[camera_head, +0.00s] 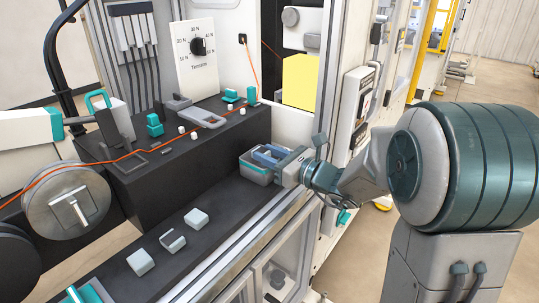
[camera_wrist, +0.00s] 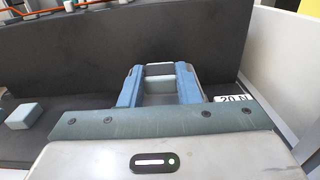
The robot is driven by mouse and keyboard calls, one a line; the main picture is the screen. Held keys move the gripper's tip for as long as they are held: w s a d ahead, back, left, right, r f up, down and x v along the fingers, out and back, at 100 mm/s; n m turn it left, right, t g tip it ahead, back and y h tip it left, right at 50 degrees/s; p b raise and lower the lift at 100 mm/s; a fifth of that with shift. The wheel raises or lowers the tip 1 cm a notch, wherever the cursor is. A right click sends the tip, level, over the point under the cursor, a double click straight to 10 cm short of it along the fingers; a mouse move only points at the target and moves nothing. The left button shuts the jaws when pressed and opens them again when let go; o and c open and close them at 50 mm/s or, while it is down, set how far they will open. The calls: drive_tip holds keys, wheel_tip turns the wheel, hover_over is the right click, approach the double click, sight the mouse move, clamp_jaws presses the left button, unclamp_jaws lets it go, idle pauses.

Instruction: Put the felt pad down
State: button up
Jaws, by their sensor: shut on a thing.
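My gripper (camera_head: 268,155) is at the right end of the low dark shelf, at a grey bin (camera_head: 256,173). In the wrist view my gripper's two blue fingers (camera_wrist: 160,88) point away from the camera and are shut on a small pale grey piece (camera_wrist: 160,70), which I take to be the felt pad. The fingers and housing hide much of it. In the head view I cannot make out the pad. I cannot tell whether the pad touches the bin or the shelf.
Pale blocks (camera_head: 197,219) stand on the low dark shelf (camera_head: 170,285) to the left. The raised dark bench (camera_head: 190,163) stands behind, with an orange wire (camera_head: 120,158) and a grey tray (camera_head: 203,118).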

drive_tip(key=shift+f, duration=0.25)
drive_tip(key=o, duration=0.9)
drive_tip(key=shift+o, duration=0.2)
